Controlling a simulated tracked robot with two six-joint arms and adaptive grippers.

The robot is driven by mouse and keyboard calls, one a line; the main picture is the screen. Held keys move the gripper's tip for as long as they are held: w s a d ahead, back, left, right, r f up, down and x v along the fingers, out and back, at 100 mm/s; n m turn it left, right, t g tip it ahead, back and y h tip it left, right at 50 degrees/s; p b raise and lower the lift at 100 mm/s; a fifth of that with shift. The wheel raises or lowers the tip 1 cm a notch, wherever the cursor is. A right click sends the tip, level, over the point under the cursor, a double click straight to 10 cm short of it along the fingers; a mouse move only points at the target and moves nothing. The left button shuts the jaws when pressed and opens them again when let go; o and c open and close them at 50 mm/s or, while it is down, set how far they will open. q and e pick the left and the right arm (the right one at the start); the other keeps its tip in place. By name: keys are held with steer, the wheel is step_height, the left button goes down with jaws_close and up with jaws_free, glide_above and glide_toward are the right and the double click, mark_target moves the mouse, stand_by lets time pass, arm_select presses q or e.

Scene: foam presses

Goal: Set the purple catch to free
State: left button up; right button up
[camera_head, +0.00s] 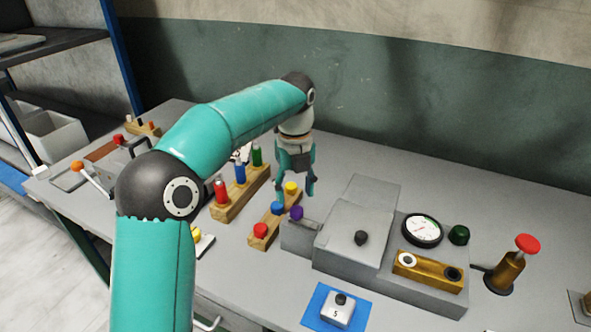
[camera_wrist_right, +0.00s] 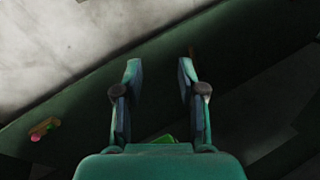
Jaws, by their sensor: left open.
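The purple catch (camera_head: 296,213) is a small purple knob at the left end of the grey press (camera_head: 345,236), beside a low grey block. Its exact setting cannot be told. My left gripper (camera_head: 311,190) hangs fingers-down just above and behind the catch, apart from it and open, with nothing between its fingers. My right gripper shows in the right wrist view (camera_wrist_right: 158,78), open and empty, pointing at a dark green surface. The right arm is not in the head view.
A wooden block with red, blue and yellow knobs (camera_head: 260,230) lies close left of the catch. Behind it stands a rack with red, blue and green cylinders (camera_head: 226,212). A gauge (camera_head: 422,230) and a red-topped brass post (camera_head: 508,270) are at the right. A blue mat (camera_head: 318,297) lies in front.

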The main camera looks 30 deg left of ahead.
mark_target(296, 208)
arm_select(q)
step_height(296, 208, up, 6)
stand_by(0.4)
stand_by(0.4)
